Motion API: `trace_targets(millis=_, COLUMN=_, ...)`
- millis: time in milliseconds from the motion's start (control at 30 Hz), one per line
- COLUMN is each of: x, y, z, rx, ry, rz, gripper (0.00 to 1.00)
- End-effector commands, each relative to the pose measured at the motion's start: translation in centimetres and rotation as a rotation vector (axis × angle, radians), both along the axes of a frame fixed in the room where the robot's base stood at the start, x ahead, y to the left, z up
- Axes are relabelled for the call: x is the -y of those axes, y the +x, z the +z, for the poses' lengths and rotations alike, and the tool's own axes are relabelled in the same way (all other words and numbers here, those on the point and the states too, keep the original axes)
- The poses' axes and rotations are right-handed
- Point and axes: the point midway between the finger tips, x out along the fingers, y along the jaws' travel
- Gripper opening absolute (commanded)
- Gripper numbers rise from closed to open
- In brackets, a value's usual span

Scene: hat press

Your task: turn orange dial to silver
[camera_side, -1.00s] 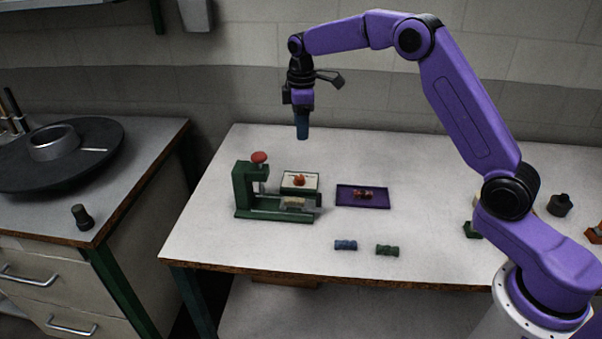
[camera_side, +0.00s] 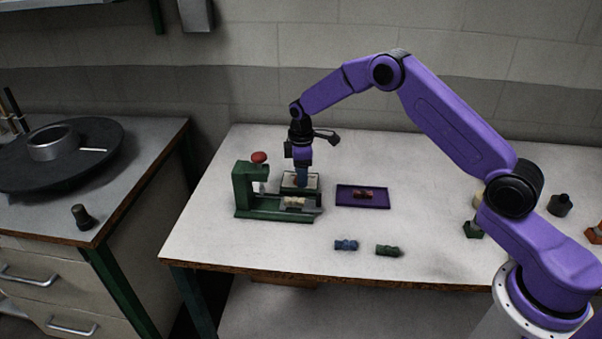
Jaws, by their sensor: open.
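The orange dial is on the white-faced, dark-edged dial box (camera_side: 288,188), behind the green press. My gripper (camera_side: 301,181) points straight down over the box, with its blue fingers at the height of the dial. The fingers cover most of the dial, and its pointing direction and any silver mark cannot be made out. The gripper is open; I cannot tell whether the fingers touch the dial.
The green press (camera_side: 245,192) with a red knob (camera_side: 259,157) stands close left of the gripper. A purple tray (camera_side: 376,205) holds a brown piece (camera_side: 363,194). A blue piece (camera_side: 346,245) and a green piece (camera_side: 389,251) lie in front.

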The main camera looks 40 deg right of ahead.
Motion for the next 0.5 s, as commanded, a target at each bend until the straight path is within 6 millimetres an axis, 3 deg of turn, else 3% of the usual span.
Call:
trace_targets(millis=333, x=0.00, y=0.03, z=-0.35, rx=0.001, ry=-0.001, rz=0.000, gripper=0.55)
trace_targets(millis=500, x=0.00, y=0.03, z=-0.33, rx=0.001, ry=-0.001, rz=0.000, gripper=0.00)
